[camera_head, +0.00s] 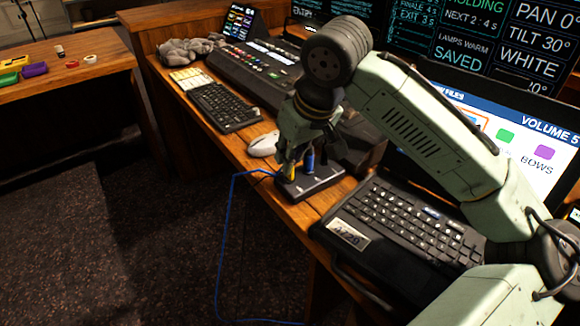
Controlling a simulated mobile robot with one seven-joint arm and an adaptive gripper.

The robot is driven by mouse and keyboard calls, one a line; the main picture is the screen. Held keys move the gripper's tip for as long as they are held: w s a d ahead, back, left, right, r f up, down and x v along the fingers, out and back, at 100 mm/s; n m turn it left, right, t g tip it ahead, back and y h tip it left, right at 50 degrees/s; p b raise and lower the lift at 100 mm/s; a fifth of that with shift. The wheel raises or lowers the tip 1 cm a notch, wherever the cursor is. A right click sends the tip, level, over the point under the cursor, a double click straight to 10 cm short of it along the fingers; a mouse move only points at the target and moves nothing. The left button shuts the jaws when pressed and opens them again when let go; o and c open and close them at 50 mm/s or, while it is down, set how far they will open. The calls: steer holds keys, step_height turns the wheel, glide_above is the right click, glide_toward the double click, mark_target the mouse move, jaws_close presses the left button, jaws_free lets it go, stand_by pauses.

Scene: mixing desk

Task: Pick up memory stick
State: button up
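My gripper (303,152) points down over a dark grey dock (322,185) on the wooden desk. A small blue stick (310,162) stands upright in the dock, below and close to my fingers. A small yellow piece (290,172) stands to its left, partly hidden by a finger. Either could be the memory stick; I cannot tell which. My fingers are small and dark here, so I cannot tell whether they are open or shut, or touch either piece.
A white mouse (263,144) and a black keyboard (225,107) lie left of the dock. A laptop (395,225) stands close on the right. A mixing console (255,70) is behind. A blue cable (228,230) hangs off the front edge.

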steer(key=shift+x, duration=1.45)
steer(key=shift+c, duration=0.2)
jaws_close()
steer(key=shift+r, duration=0.1)
